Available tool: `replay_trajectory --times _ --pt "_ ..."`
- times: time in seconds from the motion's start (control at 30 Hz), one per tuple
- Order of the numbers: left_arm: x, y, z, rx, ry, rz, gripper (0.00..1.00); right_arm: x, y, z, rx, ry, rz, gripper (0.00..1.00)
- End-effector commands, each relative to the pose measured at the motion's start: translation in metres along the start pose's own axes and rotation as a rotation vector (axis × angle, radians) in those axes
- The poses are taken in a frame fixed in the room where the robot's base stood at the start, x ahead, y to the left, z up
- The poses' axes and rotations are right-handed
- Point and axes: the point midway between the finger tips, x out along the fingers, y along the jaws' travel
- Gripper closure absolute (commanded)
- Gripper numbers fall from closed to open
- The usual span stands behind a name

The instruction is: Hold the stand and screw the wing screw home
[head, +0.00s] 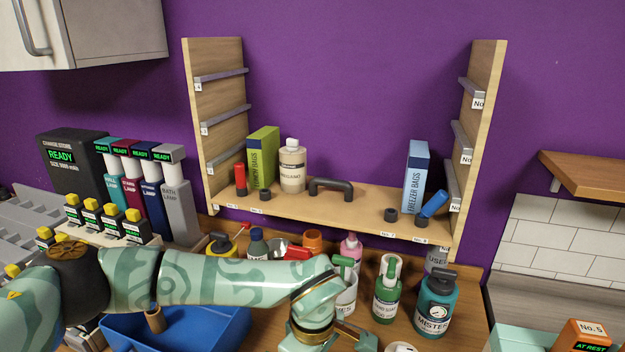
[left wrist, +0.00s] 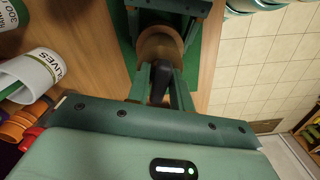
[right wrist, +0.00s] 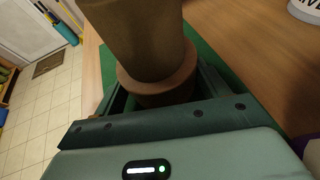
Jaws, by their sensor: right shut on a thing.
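The stand (right wrist: 140,35) is a brown cylinder with a wider collar in the right wrist view. In the left wrist view the stand's round brown end (left wrist: 160,42) shows beyond my left gripper (left wrist: 160,75). A dark piece, seemingly the wing screw (left wrist: 160,82), lies between the left fingers, which stand apart on either side of it. Contact there cannot be made out. In the head view my left arm reaches across to the bottom middle. The stand and right gripper are outside that view.
A green mat (left wrist: 208,60) lies under the stand on the wooden counter. Several bottles, among them a teal mister (head: 435,305) and a green bottle (head: 388,295), crowd beside my left forearm. A blue bin (head: 225,325) is below it. A wooden shelf unit (head: 350,205) stands behind.

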Motion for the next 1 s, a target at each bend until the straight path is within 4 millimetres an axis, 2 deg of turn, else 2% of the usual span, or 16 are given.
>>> replay_trajectory --times 0.1,0.13,0.2,0.53,1.0 --pt "0.0 0.0 0.0 0.001 0.0 0.001 1.0 0.0 0.0 0.001 -0.001 -0.001 0.001 0.54" --pt "0.0 0.0 0.0 0.001 0.0 0.001 0.7 0.0 0.0 0.001 -0.001 -0.001 0.001 0.54" --pt "0.0 0.0 0.0 0.001 0.0 0.001 0.53 0.0 0.0 0.001 -0.001 -0.001 0.001 0.54" --pt "-0.004 0.001 0.0 0.0 0.001 0.002 0.53 0.0 0.0 0.001 -0.001 -0.001 0.001 0.54" --pt "-0.056 0.001 -0.001 0.0 0.001 0.002 0.53 0.0 0.0 0.001 0.0 -0.001 0.001 0.54"
